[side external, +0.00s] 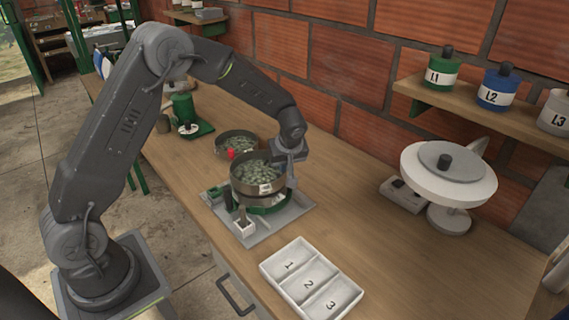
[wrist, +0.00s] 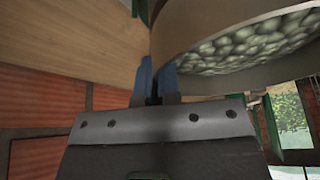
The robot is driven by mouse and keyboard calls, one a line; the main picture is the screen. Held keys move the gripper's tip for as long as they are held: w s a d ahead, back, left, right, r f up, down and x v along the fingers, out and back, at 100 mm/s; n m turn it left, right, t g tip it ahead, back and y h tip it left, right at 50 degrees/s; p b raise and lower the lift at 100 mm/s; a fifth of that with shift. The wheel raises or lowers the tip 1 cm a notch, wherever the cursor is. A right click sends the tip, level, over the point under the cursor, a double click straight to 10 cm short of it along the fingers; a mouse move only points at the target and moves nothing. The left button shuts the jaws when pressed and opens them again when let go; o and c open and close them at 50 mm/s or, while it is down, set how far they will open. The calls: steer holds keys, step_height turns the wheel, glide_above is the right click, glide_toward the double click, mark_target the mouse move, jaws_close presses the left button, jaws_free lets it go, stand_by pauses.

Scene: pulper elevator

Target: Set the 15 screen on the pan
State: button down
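A round brown-walled screen (side external: 240,186) full of green beans is at the center of the side view, level, with a white label too small to read. It is directly over a green round base (side external: 268,209) on a grey board; I cannot tell whether it rests there or hangs just above. My gripper (side external: 290,160) is at its far right rim. In the wrist view, the blue fingertips (wrist: 157,80) are close together at the wall of the screen (wrist: 215,18), apparently pinching it. Beans show inside. The pan under the screen is mostly hidden.
Another bean-filled round screen (side external: 221,149) sits behind, with a red object (side external: 231,153) between. A white tray (side external: 296,252) with compartments 1, 2, 3 is in front. A white round device (side external: 449,175) stands right, below a shelf of jars L1 to L3. The table between is clear.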

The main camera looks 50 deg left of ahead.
steer(key=shift+f, duration=0.4)
stand_by(0.5)
steer(key=c, duration=1.3)
jaws_free()
steer(key=shift+o, duration=0.2)
steer(key=v, duration=1.4)
steer(key=shift+f, duration=0.1)
steer(key=s+d+r+m+t+h, duration=0.1)
steer(key=s+m, duration=0.3)
steer(key=s, duration=0.5)
steer(key=s+d+r+m+t+h, duration=0.1)
steer(key=s+r+m, duration=0.3)
steer(key=s, duration=0.4)
steer(key=s+d+r+m+t+h, duration=0.1)
steer(key=s+d+r+m+h, duration=0.1)
steer(key=s+m, duration=0.3)
steer(key=s+d+r, duration=0.1)
steer(key=s, duration=0.3)
steer(key=shift+s+r+t, duration=0.25)
steer(key=shift+s+t, duration=0.05)
steer(key=shift+t, duration=0.1)
